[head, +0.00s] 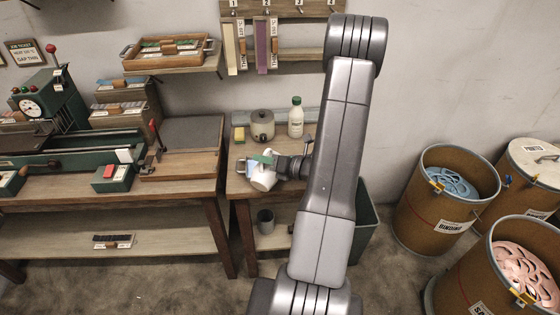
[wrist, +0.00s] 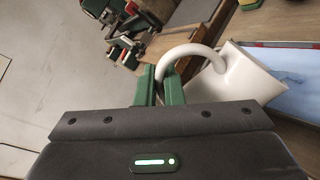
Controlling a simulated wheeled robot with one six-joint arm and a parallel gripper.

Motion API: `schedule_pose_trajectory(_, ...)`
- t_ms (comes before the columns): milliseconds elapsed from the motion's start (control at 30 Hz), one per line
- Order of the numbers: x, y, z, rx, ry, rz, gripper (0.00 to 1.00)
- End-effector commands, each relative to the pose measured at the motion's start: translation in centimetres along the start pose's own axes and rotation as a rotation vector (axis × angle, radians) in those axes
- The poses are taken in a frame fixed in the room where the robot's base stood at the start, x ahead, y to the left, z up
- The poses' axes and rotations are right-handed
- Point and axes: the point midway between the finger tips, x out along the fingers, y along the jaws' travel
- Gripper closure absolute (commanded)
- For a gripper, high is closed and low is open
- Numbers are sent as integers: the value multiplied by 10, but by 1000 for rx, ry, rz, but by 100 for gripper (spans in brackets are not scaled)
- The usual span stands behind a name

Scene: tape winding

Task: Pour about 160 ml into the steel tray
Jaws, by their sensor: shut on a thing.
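My gripper (head: 268,159) is shut on the handle of a white jug (head: 264,179) over the small right-hand table. In the wrist view the green fingers (wrist: 160,88) close around the curved handle, and the white jug (wrist: 240,76) lies to their right, clearly tilted. I cannot see inside the jug or tell whether liquid runs from it. A tray with a thin metal rim (wrist: 285,43) and a pale blue inside lies beside and below the jug. In the head view it is mostly hidden behind the jug and gripper.
A lidded grey pot (head: 262,125), a white bottle with a green cap (head: 296,118) and a yellow sponge-like block (head: 239,134) stand at the table's back. A grey cup (head: 265,221) is on the lower shelf. A bench with a green machine (head: 62,105) stands left; drums (head: 447,200) stand right.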

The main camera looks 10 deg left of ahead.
Motion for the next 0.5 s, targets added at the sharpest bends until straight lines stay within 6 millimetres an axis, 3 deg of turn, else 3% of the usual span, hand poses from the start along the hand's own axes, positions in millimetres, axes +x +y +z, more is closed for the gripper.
schedule_pose_trajectory(500, -1, -3, 10, 44, 4, 6, 100)
